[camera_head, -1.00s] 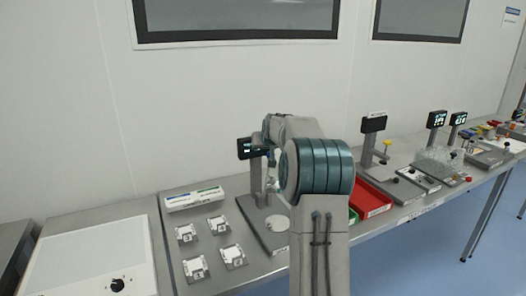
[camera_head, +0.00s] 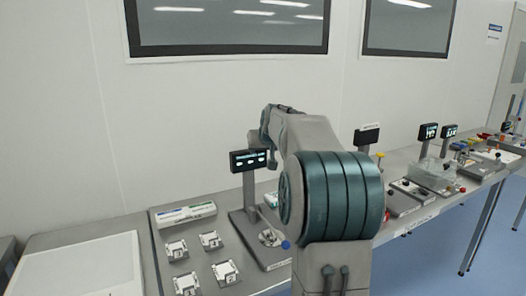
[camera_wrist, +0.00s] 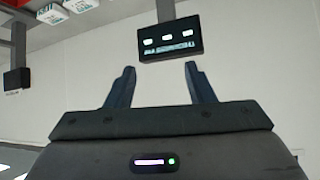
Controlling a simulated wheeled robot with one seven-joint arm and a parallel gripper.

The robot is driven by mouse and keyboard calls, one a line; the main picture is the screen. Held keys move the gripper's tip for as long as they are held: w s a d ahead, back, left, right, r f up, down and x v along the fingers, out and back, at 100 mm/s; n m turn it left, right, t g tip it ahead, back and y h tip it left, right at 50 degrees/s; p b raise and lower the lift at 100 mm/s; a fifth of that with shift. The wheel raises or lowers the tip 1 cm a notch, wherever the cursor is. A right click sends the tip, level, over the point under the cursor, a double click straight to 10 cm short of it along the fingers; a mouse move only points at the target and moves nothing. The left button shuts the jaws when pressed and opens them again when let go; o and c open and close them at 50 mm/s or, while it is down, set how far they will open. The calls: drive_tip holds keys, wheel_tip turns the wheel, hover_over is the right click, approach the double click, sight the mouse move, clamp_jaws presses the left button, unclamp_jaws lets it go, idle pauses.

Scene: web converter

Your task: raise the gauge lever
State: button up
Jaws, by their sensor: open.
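The gauge stand (camera_head: 249,190) is on the bench left of my arm, with a dark display (camera_head: 252,159) on its post. A lever with a blue knob (camera_head: 286,245) lies low at the right front of the stand's base, beside a round metal piece (camera_head: 269,238). My gripper (camera_wrist: 160,82) is open and empty in the wrist view, its two dark fingers apart. The display also shows in the wrist view (camera_wrist: 170,40), beyond the fingertips. The lever is not seen in the wrist view. In the head view my gripper is hidden behind my arm.
Several small square fixtures (camera_head: 226,271) and a white box (camera_head: 186,214) lie left of the stand. A pale panel (camera_head: 85,270) is at the far left. More stands and displays (camera_head: 428,132) line the bench to the right. The wall is behind.

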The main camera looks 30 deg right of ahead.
drive_tip(key=s+a+f+n+g+y, duration=0.1)
drive_tip(key=s+a, duration=0.3)
drive_tip(key=a, duration=0.2)
drive_tip(key=s+a+f+g, duration=0.1)
drive_tip(key=s+a+f, duration=0.1)
drive_tip(key=s+a, duration=0.3)
drive_tip(key=s+a+f+n+g, duration=0.1)
drive_tip(key=s+a+f, duration=0.3)
drive_tip(key=s, duration=0.5)
drive_tip(key=s+a+f+n+g+y, duration=0.1)
drive_tip(key=s+a+f, duration=0.3)
drive_tip(key=s+a, duration=0.5)
drive_tip(key=shift+s+f+g+y, duration=0.25)
drive_tip(key=shift+f+g+y, duration=0.1)
drive_tip(key=shift+g, duration=0.15)
drive_tip(key=shift+n+g, duration=0.4)
drive_tip(key=shift+g, duration=0.4)
drive_tip(key=s+f, duration=0.1)
drive_tip(key=s, duration=0.2)
drive_tip(key=s+a+f, duration=0.1)
drive_tip(key=s+f, duration=0.1)
drive_tip(key=s, duration=0.1)
drive_tip(key=s+a+f, duration=0.1)
drive_tip(key=s+f, duration=0.1)
drive_tip(key=shift+s+a, duration=0.1)
drive_tip(key=shift+s, duration=0.3)
drive_tip(key=c, duration=0.4)
drive_tip(key=shift+s+f, duration=0.15)
clamp_jaws()
drive_tip(key=shift+a, duration=0.15)
